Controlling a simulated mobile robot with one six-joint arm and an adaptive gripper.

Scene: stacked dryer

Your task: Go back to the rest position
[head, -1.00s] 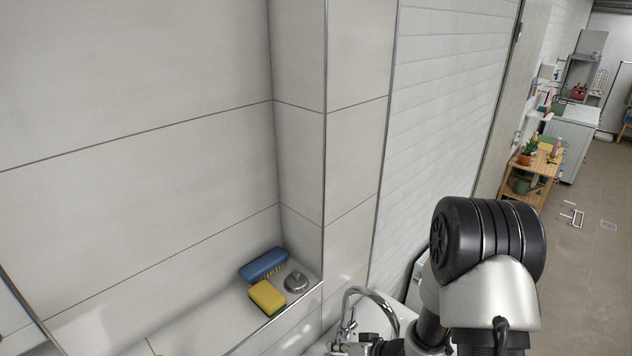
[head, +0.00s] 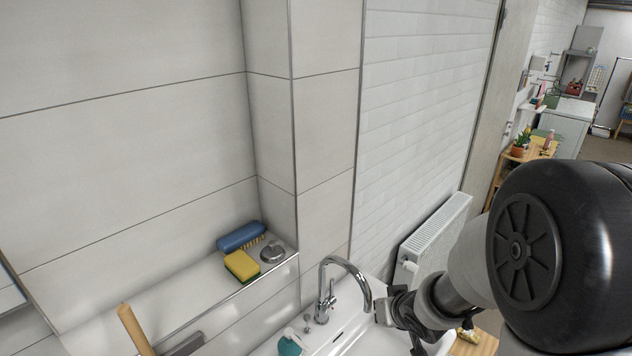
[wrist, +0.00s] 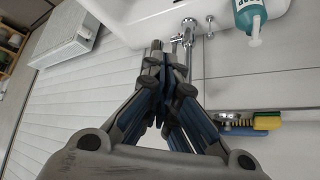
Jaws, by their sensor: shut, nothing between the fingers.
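My gripper (head: 383,311) is at the lower right in the head view, beside the chrome faucet (head: 343,268) of the white sink (head: 345,337). The picture does not show whether it touches the faucet. In the wrist view the fingers of my gripper (wrist: 163,62) are shut together with nothing between them. The wrist picture looks upside down, with the sink at the top.
A yellow sponge (head: 241,265), a blue brush (head: 240,236) and a metal plug (head: 272,251) lie on the tiled ledge. A teal soap bottle (wrist: 250,14) stands by the sink. A white radiator (head: 432,238) hangs on the wall. A wooden handle (head: 133,328) rises at lower left.

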